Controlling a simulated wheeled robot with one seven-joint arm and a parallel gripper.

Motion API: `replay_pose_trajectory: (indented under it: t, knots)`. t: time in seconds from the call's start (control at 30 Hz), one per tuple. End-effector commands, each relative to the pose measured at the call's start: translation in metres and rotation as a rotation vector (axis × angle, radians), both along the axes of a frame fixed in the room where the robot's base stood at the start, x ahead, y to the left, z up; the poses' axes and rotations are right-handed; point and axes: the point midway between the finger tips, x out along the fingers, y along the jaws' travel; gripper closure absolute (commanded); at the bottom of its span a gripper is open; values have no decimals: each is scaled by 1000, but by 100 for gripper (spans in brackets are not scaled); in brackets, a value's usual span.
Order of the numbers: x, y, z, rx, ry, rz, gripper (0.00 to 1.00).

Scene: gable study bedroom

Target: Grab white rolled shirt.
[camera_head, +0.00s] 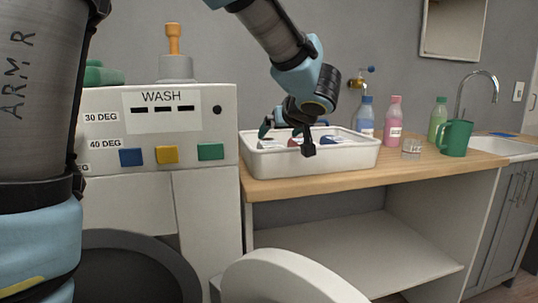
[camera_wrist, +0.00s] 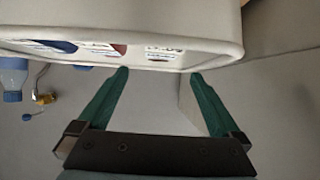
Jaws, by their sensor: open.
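A white rolled shirt (camera_head: 270,144) with a label lies at the left end of the white tray (camera_head: 335,161) on the counter. The shirt also shows in the wrist view (camera_wrist: 165,50), at the right of the row inside the tray (camera_wrist: 228,46). My gripper (camera_head: 288,138) is over the tray in the head view, with its fingers apart and nothing between them. It partly hides the tray's contents. In the wrist view my gripper's (camera_wrist: 159,74) two green fingers point toward the tray's rim, with the shirt beyond them.
A red roll (camera_head: 293,143) and a blue roll (camera_head: 331,139) lie beside the shirt. The washing machine (camera_head: 205,190) stands close to the tray's left. Bottles (camera_head: 395,120) and a green mug (camera_head: 456,138) stand to the right. A tap (camera_head: 362,77) is on the wall behind.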

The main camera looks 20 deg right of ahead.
Motion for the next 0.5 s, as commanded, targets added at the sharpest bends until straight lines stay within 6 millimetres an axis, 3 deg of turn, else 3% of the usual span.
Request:
replay_pose_trajectory:
  t: [0.2, 0.5]
  knots:
    - [30, -3, -19, 0, 2, 1, 0]
    - [51, -4, -35, 0, 2, 2, 0]
